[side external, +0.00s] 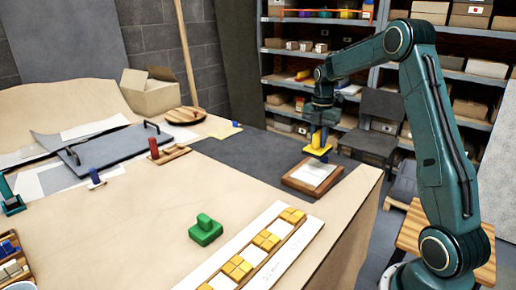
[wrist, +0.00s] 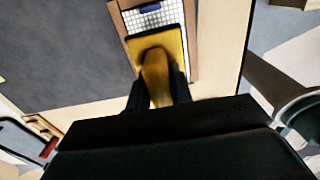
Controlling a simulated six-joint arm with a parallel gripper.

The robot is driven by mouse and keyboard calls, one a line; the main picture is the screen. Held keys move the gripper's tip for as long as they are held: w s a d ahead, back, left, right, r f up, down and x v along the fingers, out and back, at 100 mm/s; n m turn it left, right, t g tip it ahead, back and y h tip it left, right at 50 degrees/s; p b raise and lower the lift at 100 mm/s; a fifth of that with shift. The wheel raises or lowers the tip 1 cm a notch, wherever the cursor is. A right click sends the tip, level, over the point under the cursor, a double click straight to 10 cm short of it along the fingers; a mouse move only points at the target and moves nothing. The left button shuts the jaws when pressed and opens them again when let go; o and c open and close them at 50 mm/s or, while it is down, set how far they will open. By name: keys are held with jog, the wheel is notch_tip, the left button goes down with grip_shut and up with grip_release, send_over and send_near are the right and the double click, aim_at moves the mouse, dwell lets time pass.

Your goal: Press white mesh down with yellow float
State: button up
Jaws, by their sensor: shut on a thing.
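My gripper (side external: 321,131) is shut on the handle of the yellow float (side external: 319,150). The float hangs just over or on the white mesh (side external: 315,172) in a wooden-framed panel (side external: 299,184); I cannot tell whether they touch. In the wrist view the yellow float (wrist: 168,43) covers the near part of the white mesh (wrist: 141,17). A blue patch shows at the mesh's far end. The wooden frame (wrist: 189,30) shows along the side.
A green float (side external: 206,230) and a long white strip with yellow tiles (side external: 237,267) lie on the bench toward the front. A grey board (side external: 115,158) with black handles lies at left. A dark mat (side external: 250,150) lies behind the panel. The bench edge is close at right.

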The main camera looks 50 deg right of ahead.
jog(key=shift+d+f, duration=0.1)
jog(key=shift+f, duration=0.05)
jog(key=shift+f, duration=2.85)
jog(key=shift+f, duration=0.55)
dwell(0.4)
jog(key=shift+r, duration=3.55)
